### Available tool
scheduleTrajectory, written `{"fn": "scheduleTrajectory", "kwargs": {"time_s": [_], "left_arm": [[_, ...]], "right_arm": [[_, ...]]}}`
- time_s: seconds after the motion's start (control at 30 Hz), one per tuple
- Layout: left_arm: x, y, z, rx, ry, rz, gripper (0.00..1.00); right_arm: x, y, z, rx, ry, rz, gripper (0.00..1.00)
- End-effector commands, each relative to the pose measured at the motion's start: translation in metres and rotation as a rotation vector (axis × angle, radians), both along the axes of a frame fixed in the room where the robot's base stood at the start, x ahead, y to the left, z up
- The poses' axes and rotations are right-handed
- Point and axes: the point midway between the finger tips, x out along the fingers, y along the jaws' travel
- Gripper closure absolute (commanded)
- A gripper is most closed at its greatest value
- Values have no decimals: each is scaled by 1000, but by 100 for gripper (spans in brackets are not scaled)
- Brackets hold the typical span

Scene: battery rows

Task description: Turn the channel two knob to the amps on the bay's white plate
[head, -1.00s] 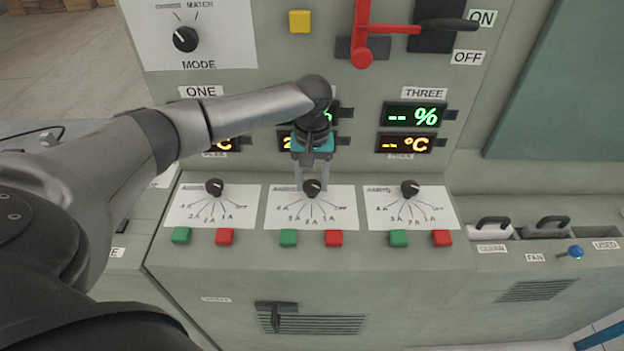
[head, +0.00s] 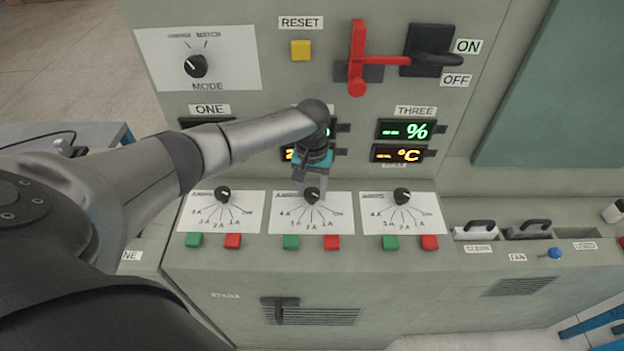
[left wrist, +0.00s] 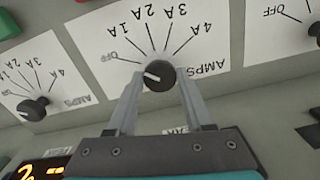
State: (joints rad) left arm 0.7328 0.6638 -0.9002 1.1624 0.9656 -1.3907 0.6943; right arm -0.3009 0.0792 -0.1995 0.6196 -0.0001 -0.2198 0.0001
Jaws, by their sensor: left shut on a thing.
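The channel two knob (head: 312,196) is a black round knob on the middle white dial card (head: 340,222), marked OFF, 1 A to 4 A and AMPS. In the left wrist view the knob (left wrist: 159,76) sits between the two fingers of my left gripper (left wrist: 158,84), and its white mark points roughly toward OFF. In the head view my left gripper (head: 311,188) reaches down from above, shut on the knob. The fingers hide part of the knob's sides. I cannot make out a bay plate with an amps value. My right gripper is not in view.
Similar knobs stand on the cards to the left (head: 222,194) and right (head: 402,196). Green and red buttons (head: 332,242) line up below. A red lever (head: 357,60) and a yellow reset button (head: 301,50) are above. Handled trays (head: 529,230) are at right.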

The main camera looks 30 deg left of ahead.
Motion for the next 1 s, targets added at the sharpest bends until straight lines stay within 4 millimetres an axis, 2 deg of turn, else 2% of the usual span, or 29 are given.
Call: {"fn": "scheduleTrajectory", "kwargs": {"time_s": [0.1,0.5,1.0], "left_arm": [[0,0,2,0,1,-38,100],[1,0,1,0,-1,-202,100],[1,0,0,0,-2,-333,100]], "right_arm": [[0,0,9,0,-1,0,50],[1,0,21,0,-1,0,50],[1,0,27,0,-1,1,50]]}}
